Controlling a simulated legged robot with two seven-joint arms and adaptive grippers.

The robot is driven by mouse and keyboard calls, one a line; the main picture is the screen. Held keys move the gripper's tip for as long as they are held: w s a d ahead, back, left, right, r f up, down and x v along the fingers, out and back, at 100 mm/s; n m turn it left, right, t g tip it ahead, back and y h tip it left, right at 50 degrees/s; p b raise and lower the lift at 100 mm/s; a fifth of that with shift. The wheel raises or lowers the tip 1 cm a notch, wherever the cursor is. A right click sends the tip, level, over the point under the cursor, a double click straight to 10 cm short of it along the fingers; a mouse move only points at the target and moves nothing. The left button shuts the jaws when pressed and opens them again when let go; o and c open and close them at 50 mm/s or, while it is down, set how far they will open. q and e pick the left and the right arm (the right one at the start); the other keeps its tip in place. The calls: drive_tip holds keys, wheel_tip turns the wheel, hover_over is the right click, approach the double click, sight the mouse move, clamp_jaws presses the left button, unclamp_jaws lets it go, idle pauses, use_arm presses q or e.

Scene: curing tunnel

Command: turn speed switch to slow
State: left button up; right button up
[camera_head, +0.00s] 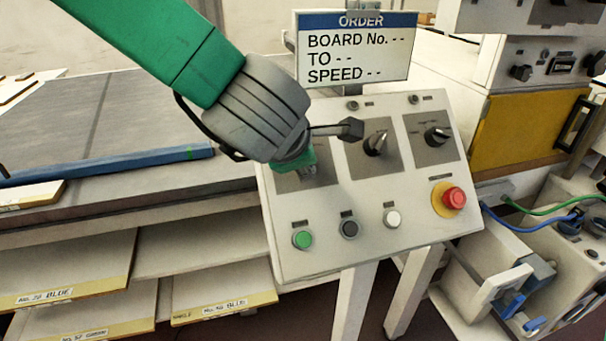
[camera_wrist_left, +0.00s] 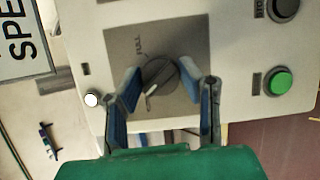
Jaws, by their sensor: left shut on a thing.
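The sloped white control panel (camera_head: 375,235) carries a row of three rotary switches on grey plates. My left gripper (camera_head: 306,170) is at the leftmost switch and mostly hides it in the head view. In the left wrist view the dark round knob (camera_wrist_left: 158,84) with a pale pointer is between the blue finger pads of my left gripper (camera_wrist_left: 160,76), which is shut on it. The word FULL is readable on its plate; I cannot read a slow mark. The middle knob (camera_head: 376,143) and right knob (camera_head: 437,134) are free. My right gripper is not in view.
Below the switches are green (camera_head: 302,239), black (camera_head: 348,229) and white (camera_head: 392,217) buttons, and a red emergency button (camera_head: 453,198). An order sign (camera_head: 357,50) stands behind the panel. A conveyor bed (camera_head: 90,115) lies left; a yellow-doored machine (camera_head: 525,125) stands right.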

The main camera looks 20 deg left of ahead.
use_arm(q)
drive_tip(key=n+b, duration=0.1)
drive_tip(key=b, duration=0.1)
drive_tip(key=n+t+b, duration=0.1)
drive_tip(key=n, duration=0.1)
drive_tip(key=shift+s+f+y+b, duration=0.15)
drive_tip(key=shift+f+y+b, duration=0.15)
drive_tip(key=shift+f+b, duration=0.1)
drive_tip(key=shift+r+n+y+b, duration=0.15)
drive_tip(key=shift+n+y+b, duration=0.15)
drive_tip(key=shift+n+b, duration=0.5)
drive_tip(key=o, duration=1.1)
drive_tip(key=shift+o, duration=0.2)
drive_tip(key=shift+d+r, duration=0.1)
drive_tip(key=shift+r, duration=0.15)
